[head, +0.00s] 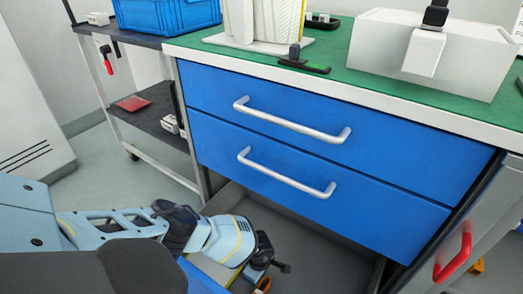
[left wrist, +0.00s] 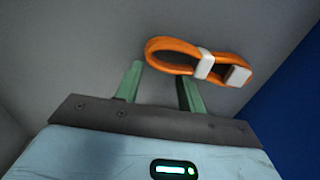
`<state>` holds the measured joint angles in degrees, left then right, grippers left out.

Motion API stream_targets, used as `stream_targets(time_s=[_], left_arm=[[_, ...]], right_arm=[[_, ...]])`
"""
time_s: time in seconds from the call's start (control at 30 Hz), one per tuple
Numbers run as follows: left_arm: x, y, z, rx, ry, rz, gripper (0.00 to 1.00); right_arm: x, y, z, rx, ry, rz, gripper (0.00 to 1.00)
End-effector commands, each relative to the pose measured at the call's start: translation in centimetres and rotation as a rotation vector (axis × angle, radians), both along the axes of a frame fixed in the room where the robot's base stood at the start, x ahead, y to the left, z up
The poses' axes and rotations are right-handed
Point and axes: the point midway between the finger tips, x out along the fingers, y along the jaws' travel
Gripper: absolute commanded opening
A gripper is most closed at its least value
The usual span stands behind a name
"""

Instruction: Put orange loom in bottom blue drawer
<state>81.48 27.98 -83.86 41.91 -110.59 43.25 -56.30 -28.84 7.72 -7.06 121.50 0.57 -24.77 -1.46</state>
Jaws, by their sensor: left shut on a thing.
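The orange loom (left wrist: 172,48), a loop with white connectors, is at the fingertips of my left gripper (left wrist: 160,80) in the left wrist view. The gripper is shut on it. In the head view my left gripper (head: 272,268) points down at the bottom, with a bit of orange loom (head: 264,285) showing below it. The bottom blue drawer (head: 318,250) stands pulled out, its grey inside showing under the two closed drawers. The gripper is over this drawer; its height above the floor is unclear. My arm hides part of the drawer. My right gripper is out of view.
Two closed blue drawers with silver handles (head: 290,122) are above the open one. The green bench top (head: 335,50) holds a white box (head: 400,45) and other items. A grey cart (head: 150,115) stands left. A red handle (head: 453,258) is at right.

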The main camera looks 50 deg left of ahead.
Motion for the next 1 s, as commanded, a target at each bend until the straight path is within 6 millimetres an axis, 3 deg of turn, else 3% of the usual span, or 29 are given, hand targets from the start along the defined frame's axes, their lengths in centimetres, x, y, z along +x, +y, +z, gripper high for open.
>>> stream_targets(time_s=[0.37,0.4,0.57,0.87,1.0], left_arm=[[0.1,0.0,-0.3,0.0,-0.002,0.001,0.16],[0.1,0.1,-0.3,0.0,-0.002,0.001,0.41],[0.1,0.1,-0.2,0.0,-0.002,0.001,0.61],[0.1,0.1,-0.1,0.0,-0.002,0.001,0.61],[0.2,0.1,1.0,0.001,-0.004,0.0,0.61]], right_arm=[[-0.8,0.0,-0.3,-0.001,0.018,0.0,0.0],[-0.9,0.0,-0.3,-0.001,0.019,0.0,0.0],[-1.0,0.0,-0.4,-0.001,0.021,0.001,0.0],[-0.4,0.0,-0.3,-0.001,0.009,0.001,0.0],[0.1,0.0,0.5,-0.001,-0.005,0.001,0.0]])
